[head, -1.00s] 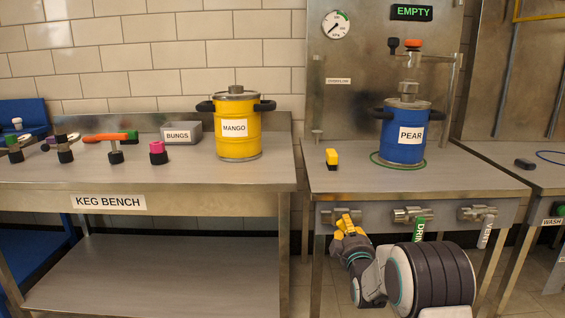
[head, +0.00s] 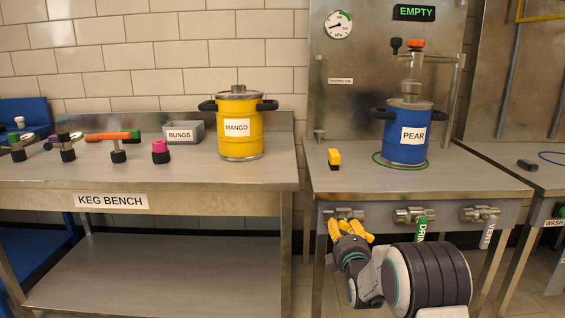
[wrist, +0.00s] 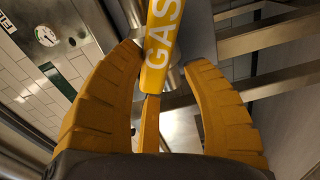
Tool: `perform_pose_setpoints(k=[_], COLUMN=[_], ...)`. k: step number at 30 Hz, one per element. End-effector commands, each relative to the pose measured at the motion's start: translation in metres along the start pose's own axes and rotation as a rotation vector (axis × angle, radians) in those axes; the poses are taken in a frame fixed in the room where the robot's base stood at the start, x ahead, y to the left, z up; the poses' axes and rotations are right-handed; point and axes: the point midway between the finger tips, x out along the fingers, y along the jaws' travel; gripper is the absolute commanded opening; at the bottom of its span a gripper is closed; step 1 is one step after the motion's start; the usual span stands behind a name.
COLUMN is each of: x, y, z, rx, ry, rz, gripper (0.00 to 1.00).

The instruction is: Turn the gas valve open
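The gas valve's yellow lever, lettered GAS (wrist: 162,42), shows in the wrist view between my fingers. In the head view the gas valve's metal body (head: 345,213) is under the front edge of the tap table, at its left end. My gripper (wrist: 165,62) is open, with yellow fingers on both sides of the lever and gaps visible beside it. In the head view my gripper (head: 352,228) is just below the valve body and its fingers hide most of the lever. I cannot tell whether any finger touches the lever.
Two more valves sit to the right, one with a green handle (head: 420,230) and one with a white handle (head: 488,234). Above stand a blue PEAR keg (head: 404,140), a yellow-and-black block (head: 334,158), a pressure gauge (head: 339,25) and an EMPTY sign (head: 414,13). The keg bench (head: 190,205) is left.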

Motion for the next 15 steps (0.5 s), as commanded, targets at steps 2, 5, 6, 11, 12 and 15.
perform_pose_setpoints(k=[2,5,6,11,12,15], x=[-0.0001,0.0000,0.0000,0.0001,0.0001,-0.0007], y=[-0.0010,-0.0002,0.0001,0.0011,0.0013,0.0017], z=[-0.0005,0.0000,0.0003,0.0010,0.0011,0.0014], rx=[0.001,0.002,0.002,0.002,0.002,0.002], ry=[0.001,0.000,0.000,-0.001,-0.002,-0.002], rz=[-0.002,0.000,0.000,0.002,0.003,0.004], gripper=[0.40,0.40,0.40,0.40,0.40,0.40])
